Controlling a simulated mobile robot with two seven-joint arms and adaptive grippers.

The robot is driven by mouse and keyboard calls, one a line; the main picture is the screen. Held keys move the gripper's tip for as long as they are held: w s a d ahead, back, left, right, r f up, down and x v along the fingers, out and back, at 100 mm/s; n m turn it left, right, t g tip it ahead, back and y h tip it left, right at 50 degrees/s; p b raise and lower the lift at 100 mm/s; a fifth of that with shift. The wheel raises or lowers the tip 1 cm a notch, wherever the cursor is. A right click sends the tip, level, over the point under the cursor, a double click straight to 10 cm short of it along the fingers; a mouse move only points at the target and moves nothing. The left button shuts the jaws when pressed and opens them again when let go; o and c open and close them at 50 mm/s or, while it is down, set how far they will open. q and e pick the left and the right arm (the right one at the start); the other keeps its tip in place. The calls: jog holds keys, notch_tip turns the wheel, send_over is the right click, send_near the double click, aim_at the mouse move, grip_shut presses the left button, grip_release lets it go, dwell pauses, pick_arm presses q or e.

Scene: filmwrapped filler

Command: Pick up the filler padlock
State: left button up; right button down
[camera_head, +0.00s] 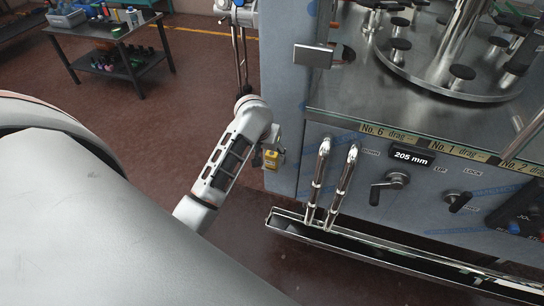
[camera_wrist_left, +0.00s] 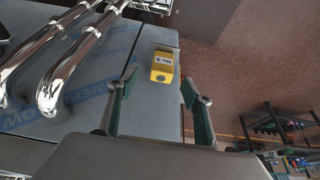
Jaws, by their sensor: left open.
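The padlock (camera_head: 272,158) is a small yellow block near the left corner of the grey filler machine. In the left wrist view the yellow padlock (camera_wrist_left: 162,66) has a dark-lettered label, and no shackle can be made out. My left gripper (camera_head: 267,145) is beside the padlock in the head view, partly hidden by its own wrist. In the left wrist view the left gripper (camera_wrist_left: 164,90) is open. The padlock appears between and slightly beyond its fingertips, with a gap on both sides. My right gripper is not in view.
Two shiny pipes (camera_head: 318,180) stand right of the padlock, above a metal trough (camera_head: 380,250). The machine's glass-edged top carries a round metal turntable (camera_head: 450,85). A dark cart (camera_head: 125,62) with bottles stands at the back left. The red-brown floor between is mostly clear.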

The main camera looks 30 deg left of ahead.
aim_at(271, 154)
pick_arm(q)
jog(key=shift+w+a+r, duration=0.15)
jog(key=shift+a+r, duration=0.05)
jog(key=shift+w+a+f, duration=0.1)
jog(key=shift+w+f, duration=0.1)
jog(key=shift+f, duration=0.15)
jog(key=shift+x, duration=3.3)
jog(key=shift+w+r, duration=0.1)
jog(key=shift+w, duration=0.05)
jog(key=c, duration=1.4)
